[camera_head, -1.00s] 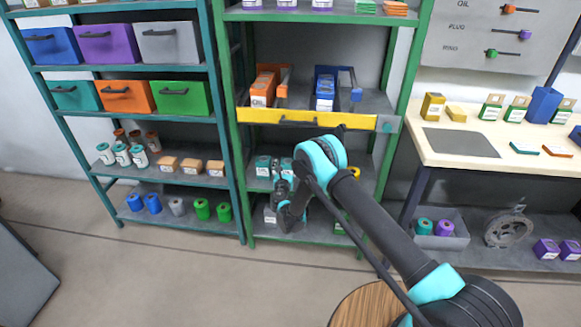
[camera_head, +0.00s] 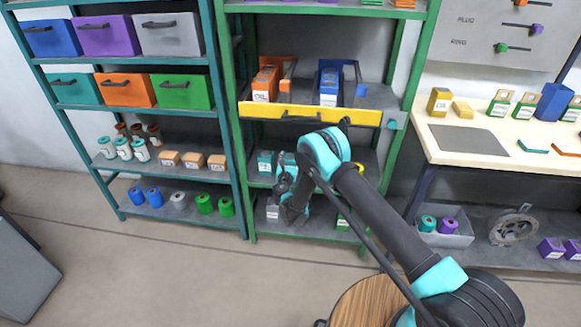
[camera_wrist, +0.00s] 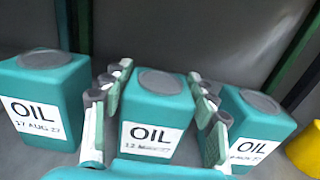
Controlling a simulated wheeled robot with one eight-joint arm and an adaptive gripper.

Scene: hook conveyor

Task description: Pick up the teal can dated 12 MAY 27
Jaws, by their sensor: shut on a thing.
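The teal can (camera_wrist: 158,105) stands in the middle of the wrist view, with a white label reading OIL and a date that looks like 12 MAY 27, though the month is blurred. My gripper (camera_wrist: 158,92) has a finger on each side of this can and is shut on it. A second teal can (camera_wrist: 45,95), labelled OIL 17 AUG 27, stands to the left. A third teal can (camera_wrist: 252,125) stands to the right, its date only partly readable. In the head view my gripper (camera_head: 284,170) reaches into the green rack, and my arm hides most of the middle can.
The neighbouring cans stand close to my fingers. A yellow object (camera_wrist: 305,150) is at the right edge. In the head view, the yellow-fronted shelf (camera_head: 310,113) lies above my gripper, and green posts (camera_head: 236,150) flank the bay.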

